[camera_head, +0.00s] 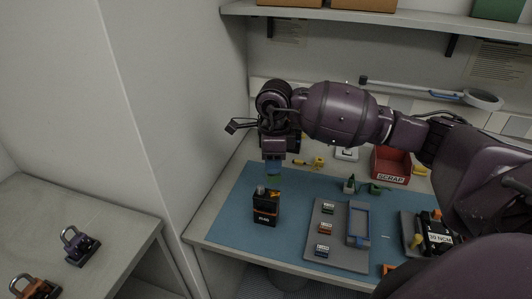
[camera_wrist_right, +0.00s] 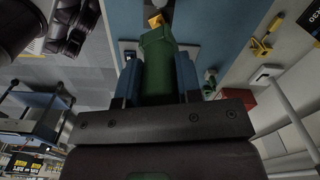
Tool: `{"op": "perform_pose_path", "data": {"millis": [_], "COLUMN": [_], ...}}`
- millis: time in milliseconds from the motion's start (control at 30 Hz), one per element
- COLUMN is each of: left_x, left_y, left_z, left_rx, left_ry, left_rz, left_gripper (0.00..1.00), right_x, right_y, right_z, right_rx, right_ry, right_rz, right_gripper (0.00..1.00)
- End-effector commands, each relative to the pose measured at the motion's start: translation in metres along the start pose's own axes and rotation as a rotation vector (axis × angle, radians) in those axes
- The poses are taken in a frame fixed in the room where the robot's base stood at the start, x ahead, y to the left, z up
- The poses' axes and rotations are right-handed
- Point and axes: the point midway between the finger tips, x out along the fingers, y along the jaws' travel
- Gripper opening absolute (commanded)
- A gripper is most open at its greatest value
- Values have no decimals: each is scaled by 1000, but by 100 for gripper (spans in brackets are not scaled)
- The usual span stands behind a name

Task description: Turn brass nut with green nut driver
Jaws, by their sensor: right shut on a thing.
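My right gripper (camera_head: 274,158) hangs over the left part of the blue mat. Its blue fingers are shut on the green nut driver (camera_wrist_right: 157,75), whose handle fills the space between them in the wrist view. Only a little green shows below the fingers in the head view. A black radio (camera_head: 266,212) with orange markings stands upright on the mat, just below the gripper. A small yellow-orange piece (camera_wrist_right: 155,20) shows beyond the driver's far end; I cannot tell whether it is the brass nut or whether the driver touches it. My left gripper is not in view.
A grey tray (camera_head: 338,259) with small labelled parts lies right of the radio. A red scrap bin (camera_head: 391,163) stands behind, with green pieces (camera_head: 375,188) in front of it. A dark device (camera_head: 434,236) sits at right. Padlock-like objects (camera_head: 80,246) lie on the left table.

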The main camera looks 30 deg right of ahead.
Motion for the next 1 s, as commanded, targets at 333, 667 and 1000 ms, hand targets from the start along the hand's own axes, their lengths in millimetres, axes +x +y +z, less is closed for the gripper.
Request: {"op": "perform_pose_path", "data": {"millis": [333, 667, 1000], "left_x": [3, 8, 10], "left_y": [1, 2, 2], "left_z": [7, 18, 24], "left_rx": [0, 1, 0], "left_ry": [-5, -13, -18], "left_rz": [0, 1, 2], "left_gripper": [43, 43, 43], "right_x": [13, 34, 44], "right_y": [0, 0, 0], "right_z": [0, 0, 0], "right_rx": [-1, -1, -1], "right_ry": [0, 0, -1], "right_rz": [1, 1, 0], "right_gripper": [0, 0, 0]}}
